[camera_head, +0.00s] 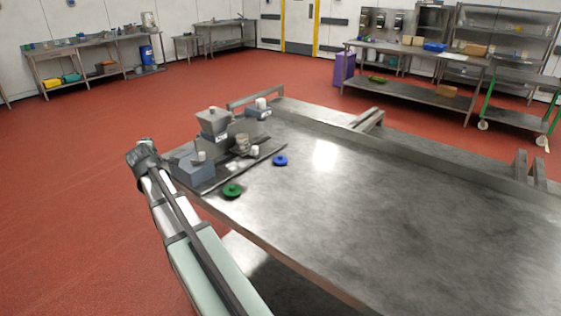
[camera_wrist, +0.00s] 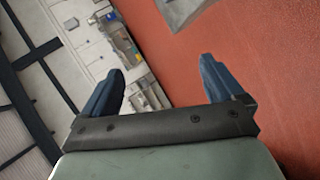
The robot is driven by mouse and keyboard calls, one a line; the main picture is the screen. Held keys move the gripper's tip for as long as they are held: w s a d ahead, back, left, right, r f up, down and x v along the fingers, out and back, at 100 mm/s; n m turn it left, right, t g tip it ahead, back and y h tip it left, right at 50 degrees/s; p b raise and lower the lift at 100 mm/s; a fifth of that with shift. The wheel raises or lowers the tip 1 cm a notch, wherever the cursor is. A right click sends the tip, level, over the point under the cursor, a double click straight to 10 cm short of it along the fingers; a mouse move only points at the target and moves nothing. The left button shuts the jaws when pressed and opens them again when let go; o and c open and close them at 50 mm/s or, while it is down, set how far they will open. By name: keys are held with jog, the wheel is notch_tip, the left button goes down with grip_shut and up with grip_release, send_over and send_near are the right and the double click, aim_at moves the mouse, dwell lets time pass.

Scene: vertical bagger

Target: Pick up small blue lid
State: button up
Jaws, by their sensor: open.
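A small blue lid (camera_head: 280,160) lies flat on the metal table, right of the small bagger machine. A green lid (camera_head: 232,190) lies nearer to me, close to the table's left edge. My arm reaches up along the left side of the table, and its end is beyond the table edge, left of the machine and apart from both lids. In the wrist view my gripper (camera_wrist: 162,82) has its two dark blue fingers spread wide with nothing between them. Neither lid shows in the wrist view.
The bagger machine (camera_head: 213,125), with grey blocks and white cups, stands on the table's left end. The metal table (camera_head: 400,220) is clear to the right of the lids. A raised rail (camera_head: 400,147) runs along its far side. Red floor surrounds the table.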

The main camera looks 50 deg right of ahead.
jog(key=s+d+r+n+t+h, duration=0.1)
jog(key=d+r, duration=0.2)
jog(key=r, duration=0.4)
jog(key=d+r+t+h, duration=0.1)
jog(key=d+r, duration=0.1)
jog(key=r, duration=0.6)
jog(key=s+d+r+g+h, duration=0.1)
jog(key=s+d+r, duration=0.1)
jog(key=s+d, duration=0.3)
jog(key=s+d+r+h, duration=0.1)
jog(key=s+d+r, duration=0.15)
jog(key=d, duration=0.45)
jog(key=m+g+y, duration=0.8)
jog(key=m+g, duration=0.4)
jog(key=m, duration=1.5)
send_over(280, 156)
jog(key=f, duration=2.3)
jog(key=shift+s+a+f, duration=0.2)
jog(key=shift+a+f, duration=0.2)
jog(key=shift+w+d+f, duration=0.1)
jog(key=shift+d+f, duration=0.1)
jog(key=shift+f, duration=0.75)
jog(key=shift+w+d+f, duration=0.1)
jog(key=shift+d+f, duration=0.05)
jog(key=shift+f, duration=0.85)
jog(key=shift+w+d+f, duration=0.1)
jog(key=shift+d+f, duration=0.1)
jog(key=shift+f, duration=0.75)
